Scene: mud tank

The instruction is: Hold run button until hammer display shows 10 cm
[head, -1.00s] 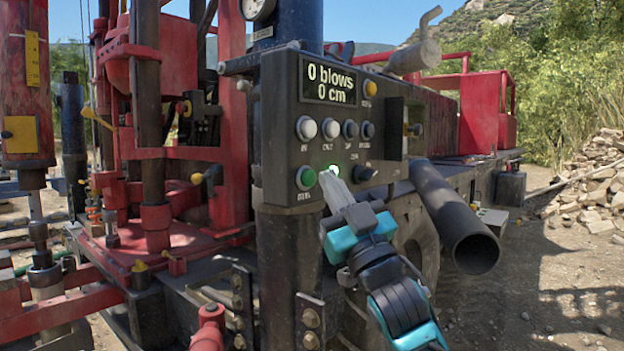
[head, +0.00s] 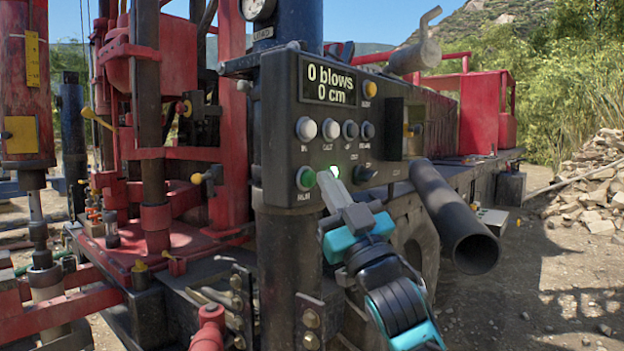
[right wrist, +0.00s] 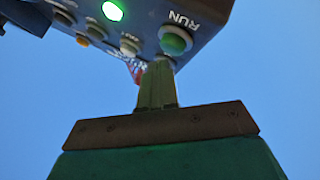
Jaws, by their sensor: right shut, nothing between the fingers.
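The grey control panel (head: 285,125) has a display (head: 328,82) that reads "0 blows" and "0 cm". The green run button (head: 306,178) sits at the panel's lower left. It also shows in the right wrist view, labelled RUN (right wrist: 175,42). My right gripper (head: 322,175) is shut and empty, its tips just right of the button. In the right wrist view the fingertips (right wrist: 157,66) end close to the button, a little beside it; I cannot tell whether they touch the panel. My left gripper is not in view.
A lit green lamp (head: 334,171) and a dark knob (head: 364,174) are beside the fingertips. Several white and dark buttons sit above. A black pipe (head: 450,215) juts out right of my arm. Red rig framework (head: 230,120) stands left. Open ground lies at right.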

